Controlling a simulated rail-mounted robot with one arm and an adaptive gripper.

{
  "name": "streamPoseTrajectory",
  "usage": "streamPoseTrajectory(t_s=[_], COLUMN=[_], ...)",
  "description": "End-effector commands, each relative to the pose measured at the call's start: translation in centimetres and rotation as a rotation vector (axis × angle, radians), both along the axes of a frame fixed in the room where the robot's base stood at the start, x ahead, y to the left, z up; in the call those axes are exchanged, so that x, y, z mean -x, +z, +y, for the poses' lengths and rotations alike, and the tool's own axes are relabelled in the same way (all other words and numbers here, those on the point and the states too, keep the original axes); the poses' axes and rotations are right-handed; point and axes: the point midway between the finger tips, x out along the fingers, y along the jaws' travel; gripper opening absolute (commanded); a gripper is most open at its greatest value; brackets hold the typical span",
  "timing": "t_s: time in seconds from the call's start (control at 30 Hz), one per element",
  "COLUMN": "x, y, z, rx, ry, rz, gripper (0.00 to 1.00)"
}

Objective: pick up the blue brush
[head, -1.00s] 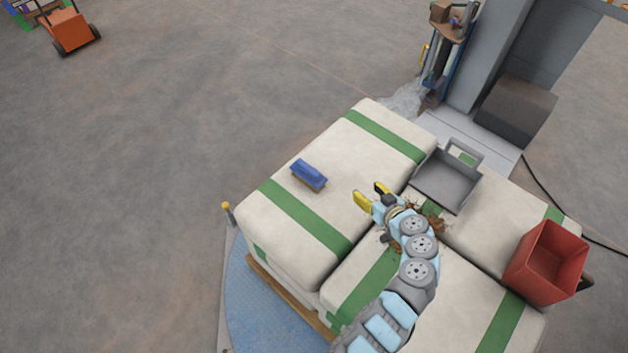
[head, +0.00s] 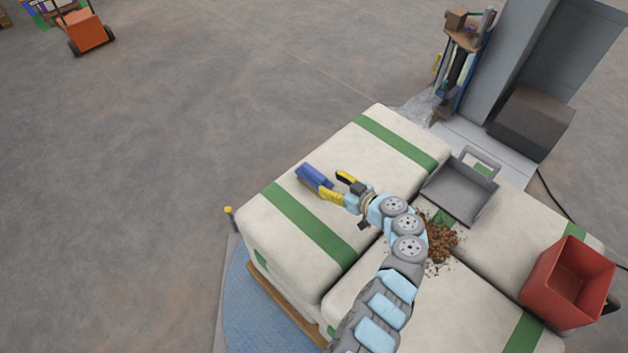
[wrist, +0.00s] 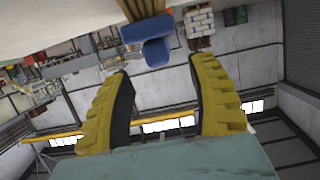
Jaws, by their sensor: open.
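The blue brush (head: 312,175) lies on the pale, green-striped sack at the back left of the stack. In the wrist view its blue body (wrist: 148,35) and brown bristles (wrist: 140,8) show at the top, beyond the space between the fingertips. My gripper (head: 334,186) is open and empty, with its yellow fingers pointing at the brush's right end. One finger overlaps that end in the head view, so I cannot tell whether they touch. In the wrist view my gripper (wrist: 160,66) has its fingers wide apart with nothing between them.
A grey dustpan (head: 460,195) lies on the sacks to the right, beside a patch of spilled brown bits (head: 442,240). A red bin (head: 568,285) stands at the front right. A grey machine column (head: 520,60) rises behind. The sack around the brush is otherwise clear.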

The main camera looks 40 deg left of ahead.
Motion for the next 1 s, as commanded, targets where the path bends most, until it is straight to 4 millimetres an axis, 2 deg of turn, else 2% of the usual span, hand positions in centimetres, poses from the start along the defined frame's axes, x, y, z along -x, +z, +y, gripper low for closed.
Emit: streamPoseTrajectory(t_s=[0.2, 0.57, 1.0], x=[-0.1, -0.2, -0.3], y=[-0.7, -1.0, -1.8], z=[2.1, 3.4, 7.3], rx=[0.001, 0.002, 0.001], ry=[0.002, -0.002, 0.002], rz=[0.001, 0.002, 0.001], gripper=[0.59, 0.59, 0.59])
